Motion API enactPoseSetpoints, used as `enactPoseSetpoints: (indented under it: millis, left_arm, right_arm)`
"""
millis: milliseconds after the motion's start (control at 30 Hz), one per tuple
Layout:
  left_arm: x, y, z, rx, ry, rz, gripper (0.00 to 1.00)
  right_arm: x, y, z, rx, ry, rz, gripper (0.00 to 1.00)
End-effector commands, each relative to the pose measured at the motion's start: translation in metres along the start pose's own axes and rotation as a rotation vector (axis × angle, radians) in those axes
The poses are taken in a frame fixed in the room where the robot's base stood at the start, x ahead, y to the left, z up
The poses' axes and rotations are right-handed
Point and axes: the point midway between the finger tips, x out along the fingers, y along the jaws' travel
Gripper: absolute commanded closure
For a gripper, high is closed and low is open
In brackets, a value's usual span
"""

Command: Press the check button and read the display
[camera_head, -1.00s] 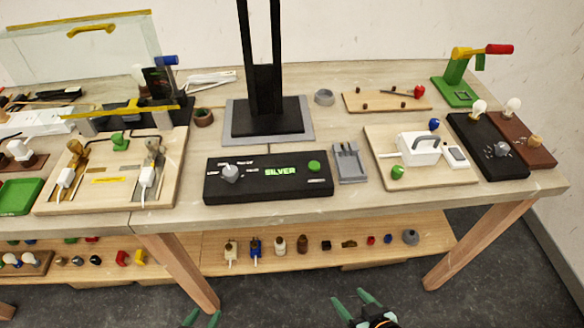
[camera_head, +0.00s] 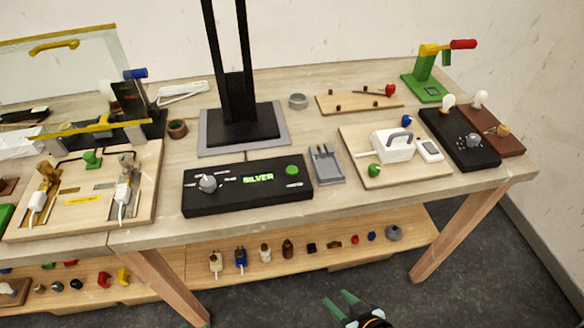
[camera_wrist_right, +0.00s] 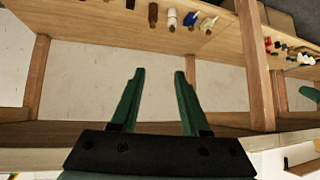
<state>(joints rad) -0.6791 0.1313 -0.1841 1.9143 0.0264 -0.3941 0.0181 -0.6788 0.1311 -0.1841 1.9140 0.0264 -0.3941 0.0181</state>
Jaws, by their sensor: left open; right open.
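A black box (camera_head: 222,201) lies near the front edge of the table. It has a grey knob (camera_head: 208,183) at its left, a lit display (camera_head: 258,178) reading "SILVER" in green letters, and a round green button (camera_head: 292,170) at its right. Small white labels beside the knob and button are too small to read. My right gripper (camera_head: 340,302) is open and empty, low in front of the table and well apart from the box. It also shows open in the right wrist view (camera_wrist_right: 158,80), facing the lower shelf.
A grey tray (camera_head: 327,168) stands close to the right of the box. A tall black stand (camera_head: 242,125) rises behind it. A wooden board (camera_head: 388,179) with a white block lies further right. The lower shelf (camera_head: 330,262) holds several small parts.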

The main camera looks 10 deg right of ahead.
Motion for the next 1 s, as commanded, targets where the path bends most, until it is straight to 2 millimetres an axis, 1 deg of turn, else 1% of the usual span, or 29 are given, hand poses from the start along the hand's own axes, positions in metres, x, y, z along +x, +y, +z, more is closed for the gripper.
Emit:
enactPoseSetpoints:
  millis: [33,300,367,400,1000]
  left_arm:
    - [0.0,0.0,-0.0001,0.0,0.0,0.0,0.5]
    - [0.0001,-0.0001,-0.0002,0.0,0.0,0.0,0.5]
    - [0.0001,-0.0001,-0.0002,0.0,0.0,0.0,0.5]
    - [0.0001,-0.0001,-0.0002,0.0,0.0,0.0,0.5]
    - [0.0001,-0.0001,-0.0002,0.0,0.0,0.0,0.5]
  right_arm:
    - [0.0,-0.0001,0.0,0.0,0.0,0.0,0.61]
    - [0.0,-0.0001,0.0001,0.0,0.0,0.0,0.92]
    - [-0.0001,-0.0001,0.0001,0.0,0.0,0.0,0.98]
    - [-0.0001,-0.0001,0.0001,0.0,0.0,0.0,1.0]
    - [-0.0001,-0.0001,0.0002,0.0,0.0,0.0,1.0]
